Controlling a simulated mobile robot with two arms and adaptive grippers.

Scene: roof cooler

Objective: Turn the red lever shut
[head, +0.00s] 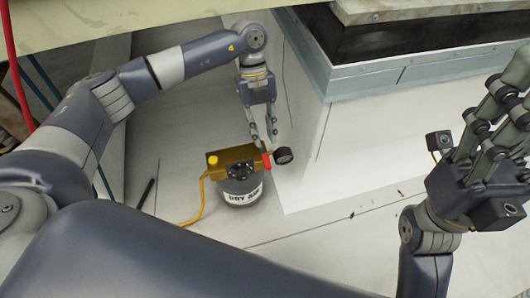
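The red lever (267,160) is a small red piece at the right end of a brass valve block (230,158). The block sits on top of a grey cylinder (240,190) labelled "DRY AIR", which stands on the pale roof floor. My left gripper (265,146) points down just above the lever, with a gap between its fingers. Whether a fingertip touches the lever cannot be told. My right gripper (492,110) is raised at the right, empty, with its fingers spread apart and away from the valve.
A yellow hose (198,203) runs from the block along the floor. A black round gauge or knob (284,155) is close beside the lever. A black stick (147,194) lies at left. A large white cooler housing (365,135) stands behind and right. Floor in front is mostly clear.

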